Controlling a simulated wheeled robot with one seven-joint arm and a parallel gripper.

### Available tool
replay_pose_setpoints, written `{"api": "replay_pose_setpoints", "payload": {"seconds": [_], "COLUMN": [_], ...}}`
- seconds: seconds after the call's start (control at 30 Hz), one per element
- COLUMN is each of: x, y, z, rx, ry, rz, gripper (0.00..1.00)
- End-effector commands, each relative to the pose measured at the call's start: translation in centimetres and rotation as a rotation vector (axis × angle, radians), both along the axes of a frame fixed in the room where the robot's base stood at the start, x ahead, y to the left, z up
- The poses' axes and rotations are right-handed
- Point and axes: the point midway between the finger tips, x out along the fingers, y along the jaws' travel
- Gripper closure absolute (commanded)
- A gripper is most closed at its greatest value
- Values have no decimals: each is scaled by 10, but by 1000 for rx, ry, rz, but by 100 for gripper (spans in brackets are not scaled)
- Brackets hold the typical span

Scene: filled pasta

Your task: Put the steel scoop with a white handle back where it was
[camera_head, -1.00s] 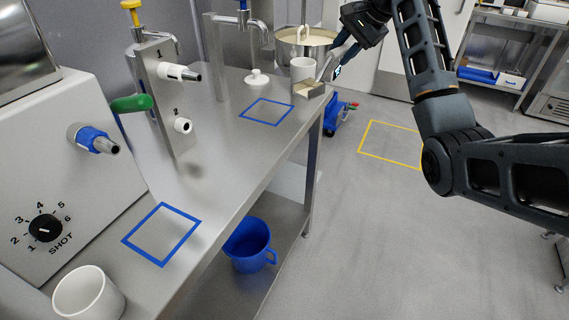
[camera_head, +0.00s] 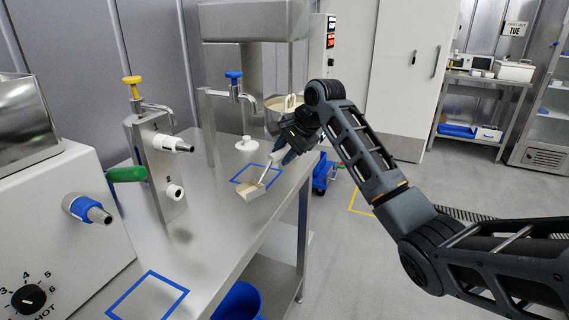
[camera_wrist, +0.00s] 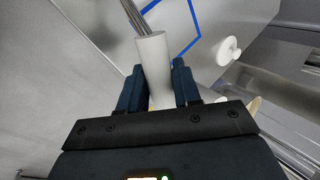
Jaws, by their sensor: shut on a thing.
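The steel scoop (camera_head: 252,191) has a pale, box-like pan, a thin steel shaft and a white handle. My gripper (camera_head: 282,153) is shut on the white handle, which shows between the fingers in the wrist view (camera_wrist: 152,60). The steel shaft (camera_wrist: 132,17) runs out of the top of that view. In the head view the scoop points down and left, its pan at the front side of the far blue square outline (camera_head: 236,180). I cannot tell whether the pan touches the steel table (camera_head: 215,215). The pan is out of the wrist view.
A white knobbed lid (camera_head: 247,144) lies behind the square. A steel pot (camera_head: 274,104) stands beyond my gripper, partly hidden. A tap with a blue top (camera_head: 234,80) and a dispenser stand (camera_head: 150,160) line the back. A nearer blue square (camera_head: 120,303) is empty.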

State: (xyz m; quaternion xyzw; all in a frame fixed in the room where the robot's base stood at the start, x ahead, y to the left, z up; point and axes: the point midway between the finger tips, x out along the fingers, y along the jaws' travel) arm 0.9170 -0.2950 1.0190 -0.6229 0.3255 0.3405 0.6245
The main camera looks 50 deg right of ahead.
Motion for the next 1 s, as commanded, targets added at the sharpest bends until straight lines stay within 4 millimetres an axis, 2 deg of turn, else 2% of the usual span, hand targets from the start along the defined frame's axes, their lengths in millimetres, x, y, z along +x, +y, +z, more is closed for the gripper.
{"api": "replay_pose_setpoints", "payload": {"seconds": [0.23, 0.67, 0.7, 0.93, 1.0], "x": [-1, 0, -1, -1, -1], "y": [-1, 0, -1, -1, -1], "z": [-32, -38, -38, -38, -38], "rx": [2, 2, 1, 1, 1], "ry": [2, 0, 0, 0, 0], "rz": [-2, -1, -1, -1, -1], "gripper": [98, 98, 64, 42, 42]}}
